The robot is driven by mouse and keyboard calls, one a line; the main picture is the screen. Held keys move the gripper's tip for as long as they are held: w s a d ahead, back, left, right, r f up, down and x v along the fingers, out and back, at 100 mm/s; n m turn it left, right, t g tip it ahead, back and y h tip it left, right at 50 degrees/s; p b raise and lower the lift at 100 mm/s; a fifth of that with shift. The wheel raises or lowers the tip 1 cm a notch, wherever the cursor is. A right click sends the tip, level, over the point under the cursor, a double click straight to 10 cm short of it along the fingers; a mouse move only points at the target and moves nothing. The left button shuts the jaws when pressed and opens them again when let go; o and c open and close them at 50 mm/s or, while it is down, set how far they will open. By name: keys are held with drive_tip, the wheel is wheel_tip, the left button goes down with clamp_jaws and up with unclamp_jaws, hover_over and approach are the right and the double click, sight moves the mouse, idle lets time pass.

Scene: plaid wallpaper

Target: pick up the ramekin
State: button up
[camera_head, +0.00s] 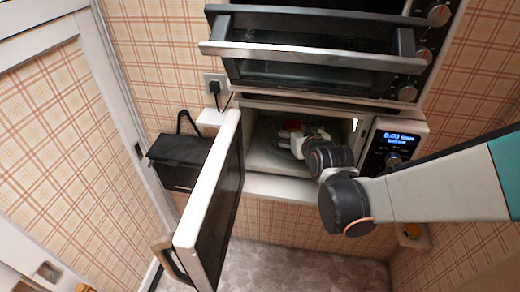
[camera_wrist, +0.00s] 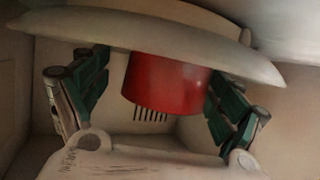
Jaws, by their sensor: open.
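The red ramekin (camera_head: 292,125) is inside the open microwave, mostly hidden behind my gripper (camera_head: 297,142) in the head view. In the wrist view the ramekin (camera_wrist: 165,82) appears upside down against a pale round plate (camera_wrist: 150,38). My gripper (camera_wrist: 157,78) is open, with its green-padded fingers on either side of the ramekin. A gap shows on the left side. The right finger looks very close to the ramekin's side, and I cannot tell whether they touch.
The microwave door (camera_head: 213,205) stands open on the left, and its control panel (camera_head: 390,147) is on the right. The cavity walls are close around my gripper. An oven with an open door (camera_head: 312,54) is above. A black box (camera_head: 180,160) hangs at the left wall.

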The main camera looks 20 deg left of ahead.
drive_tip(key=shift+s+a+r, duration=0.1)
drive_tip(key=shift+s+a, duration=0.2)
drive_tip(key=shift+s, duration=0.15)
drive_tip(key=shift+c, duration=1.1)
drive_tip(key=c, duration=1)
drive_tip(key=shift+c, duration=0.2)
drive_tip(key=shift+r, duration=0.2)
